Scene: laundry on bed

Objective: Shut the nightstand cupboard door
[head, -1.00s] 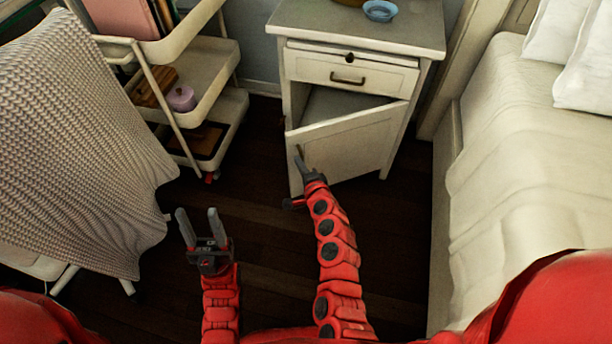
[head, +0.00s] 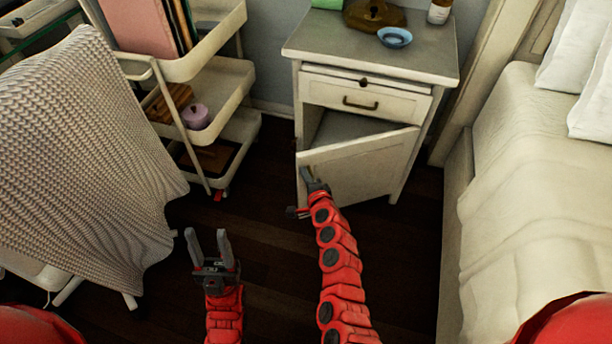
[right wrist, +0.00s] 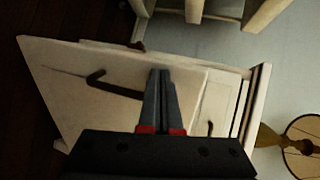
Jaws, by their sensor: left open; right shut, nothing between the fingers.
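The white nightstand (head: 437,129) stands against the back wall. Its cupboard door (head: 362,167) is partly open, with a dark gap above its top edge. My right gripper (head: 307,174) is shut and empty, at the door's outer face near its free left edge. Whether the fingers touch the door cannot be told. My left gripper (head: 208,243) is open and empty above the floor.
A drawer (head: 366,98) above the door looks nearly closed. A blue bowl (head: 394,37) sits on the nightstand top. A white cart (head: 232,83) stands left, a blanket-covered chair (head: 85,160) further left, and the bed (head: 530,160) right. Dark floor (head: 270,235) between is clear.

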